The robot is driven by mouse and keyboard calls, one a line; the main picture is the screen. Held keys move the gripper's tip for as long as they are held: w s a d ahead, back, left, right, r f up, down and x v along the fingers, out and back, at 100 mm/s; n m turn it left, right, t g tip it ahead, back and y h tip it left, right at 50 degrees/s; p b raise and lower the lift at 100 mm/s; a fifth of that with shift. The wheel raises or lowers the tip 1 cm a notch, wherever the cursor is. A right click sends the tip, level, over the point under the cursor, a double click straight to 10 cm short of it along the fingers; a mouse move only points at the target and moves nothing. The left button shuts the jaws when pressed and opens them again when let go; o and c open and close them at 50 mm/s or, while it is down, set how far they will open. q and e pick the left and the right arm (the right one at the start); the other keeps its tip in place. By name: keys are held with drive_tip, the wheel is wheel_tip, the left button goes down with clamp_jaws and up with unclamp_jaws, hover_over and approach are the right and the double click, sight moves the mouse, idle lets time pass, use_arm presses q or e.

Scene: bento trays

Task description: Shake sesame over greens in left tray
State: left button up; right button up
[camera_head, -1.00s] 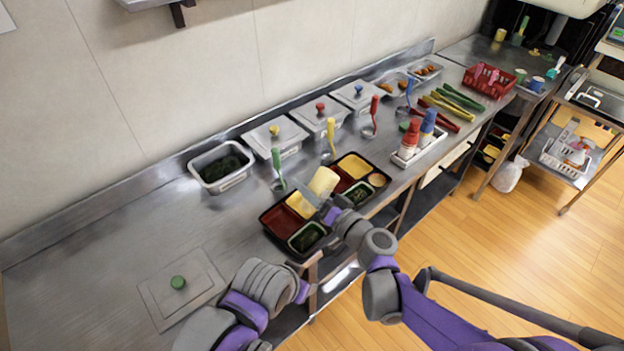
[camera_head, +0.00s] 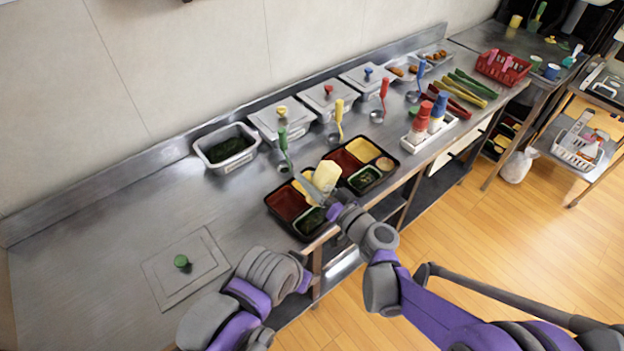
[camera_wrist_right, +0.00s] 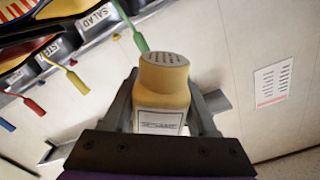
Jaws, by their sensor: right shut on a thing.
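My right gripper (camera_head: 322,191) is shut on a cream-yellow sesame shaker (camera_head: 328,174) and holds it tilted above the left tray (camera_head: 270,207). In the right wrist view the shaker (camera_wrist_right: 162,85) sits between the fingers (camera_wrist_right: 163,108), with its holed cap pointing away from the palm and a label on its side. The left tray is black and red, with dark greens (camera_head: 311,221) in its front compartment and yellow food partly hidden by the shaker and gripper. No falling sesame can be made out. My left arm shows at the bottom; its gripper is not visible.
The right tray (camera_head: 392,172) stands beside the left one. Lidded steel pans (camera_head: 283,117) and an open pan of greens (camera_head: 226,146) line the back, with coloured-handled ladles before them. A bottle holder (camera_head: 412,141) stands to the right. The counter's left part is mostly clear.

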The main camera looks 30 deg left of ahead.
idle(0.3)
wheel_tip(320, 180, down, 4)
drive_tip(key=b, duration=0.2)
drive_tip(key=shift+r+b, duration=0.15)
drive_tip(key=shift+b, duration=0.2)
drive_tip(key=shift+s+r, duration=0.1)
drive_tip(key=shift+r, duration=0.3)
wheel_tip(320, 180, up, 3)
drive_tip(key=shift+f+p, duration=0.1)
drive_tip(key=shift+p, duration=1)
